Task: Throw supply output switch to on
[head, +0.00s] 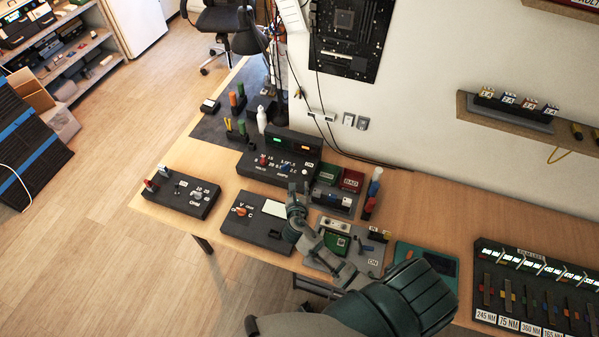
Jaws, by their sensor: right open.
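The power supply (262,172) is a black box on the bench with lit green and orange displays, a red knob, a blue knob and white labels on its front. Its output switch cannot be made out clearly; the right end of its front is close to my gripper. My right gripper (298,190) is open, just in front of the supply's lower right part and partly covering it. Whether it touches the supply cannot be told. My left gripper is not in view.
A meter with a pale screen (270,208) lies left of my right gripper. A grey board with a green part (338,243) lies beside my wrist.

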